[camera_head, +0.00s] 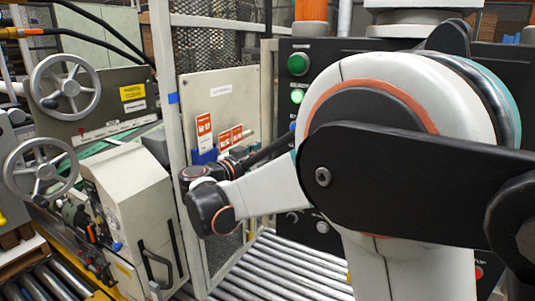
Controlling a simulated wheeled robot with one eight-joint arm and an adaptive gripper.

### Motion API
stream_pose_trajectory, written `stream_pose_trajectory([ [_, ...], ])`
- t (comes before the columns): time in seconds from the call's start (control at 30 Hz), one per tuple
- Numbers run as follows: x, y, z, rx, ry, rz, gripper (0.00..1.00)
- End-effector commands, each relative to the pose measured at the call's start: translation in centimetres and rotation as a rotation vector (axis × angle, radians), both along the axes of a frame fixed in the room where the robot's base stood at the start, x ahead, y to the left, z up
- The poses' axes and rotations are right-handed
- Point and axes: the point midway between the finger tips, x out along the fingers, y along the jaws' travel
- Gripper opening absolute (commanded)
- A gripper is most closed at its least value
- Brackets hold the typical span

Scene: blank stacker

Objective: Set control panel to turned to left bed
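The control panel (307,58) is a black upright board behind my arm. It has a green button (298,64) at its upper left and a lit, brighter green one (297,96) below it. Two small round controls, a left one (292,218) and a right one (322,226), sit low on the panel. Which way any selector points cannot be read. My large white and black arm covers most of the panel. My gripper (280,145) shows only as a dark narrow shape reaching right toward the panel's left edge. Its fingertips are hidden, and I cannot tell whether they touch anything.
A roller conveyor (265,270) runs below the panel. A pale metal post (165,110) and a beige board with orange labels (222,105) stand to the left of the panel. Further left is a machine with two handwheels, upper (66,87) and lower (40,169). A red button (478,271) shows at lower right.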

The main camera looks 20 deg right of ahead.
Motion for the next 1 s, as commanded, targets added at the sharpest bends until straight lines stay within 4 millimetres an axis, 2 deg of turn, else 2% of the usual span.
stream_pose_trajectory([
  [0.03, 0.0, 0.0, 0.0, 0.000, 0.000, 0.000, 0.36],
  [0.2, 0.0, 0.0, 0.0, 0.000, 0.000, 0.000, 0.00],
  [0.47, 0.7, -0.5, 0.0, 0.000, 0.000, -0.026, 0.00],
  [1.0, 7.0, -6.7, 0.2, -0.002, -0.001, -0.293, 0.00],
])
